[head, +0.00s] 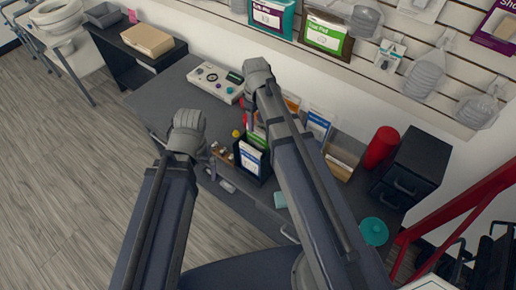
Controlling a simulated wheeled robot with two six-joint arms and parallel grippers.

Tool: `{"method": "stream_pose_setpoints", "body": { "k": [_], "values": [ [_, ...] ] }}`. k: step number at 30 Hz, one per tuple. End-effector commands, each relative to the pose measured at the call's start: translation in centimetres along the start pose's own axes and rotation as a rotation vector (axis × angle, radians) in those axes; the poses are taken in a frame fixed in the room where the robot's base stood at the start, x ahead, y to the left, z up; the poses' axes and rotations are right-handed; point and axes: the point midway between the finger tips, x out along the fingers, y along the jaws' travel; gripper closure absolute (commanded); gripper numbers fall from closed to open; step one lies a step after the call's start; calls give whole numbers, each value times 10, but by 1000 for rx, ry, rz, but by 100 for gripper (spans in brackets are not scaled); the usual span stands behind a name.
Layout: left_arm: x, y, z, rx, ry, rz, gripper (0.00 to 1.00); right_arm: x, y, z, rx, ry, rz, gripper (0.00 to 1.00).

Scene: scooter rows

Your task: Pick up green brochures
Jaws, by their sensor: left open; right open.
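A dark brochure holder (264,172) stands on the grey desk. A strip of green brochures (257,132) shows at its back, behind a white and blue leaflet (250,158); my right arm hides part of it. My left gripper (187,152) is left of the holder, above the desk's front edge, open and apart from the brochures. My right gripper (250,108) is open above the desk, behind the holder in the picture. Its fingers are small and partly hidden by my arm.
The desk (185,88) also bears a white device (215,82), small bottles (222,153), a red cylinder (382,147), a black drawer box (412,165) and a teal lid (374,232). A slatted wall with hanging packages rises behind. Open wooden floor (60,180) lies left.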

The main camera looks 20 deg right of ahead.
Motion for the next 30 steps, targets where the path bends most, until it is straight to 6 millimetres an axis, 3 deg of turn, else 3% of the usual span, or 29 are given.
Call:
{"method": "stream_pose_setpoints", "body": {
  "k": [8, 19, 28, 30],
  "values": [
    [8, 1, 0, 0, 0, 0, 0, 8, 0, 2, 0, 0, 0, 47],
    [50, 5, -3, -2, 0, 0, 0, 51, 1, 9, 0, 0, 0, 47],
    [51, 5, -3, -2, 0, 0, 0, 52, 1, 9, 0, 0, 0, 47],
    [51, 5, -3, -2, 0, 0, 0, 52, 1, 9, 0, 0, 0, 53]
  ]
}}
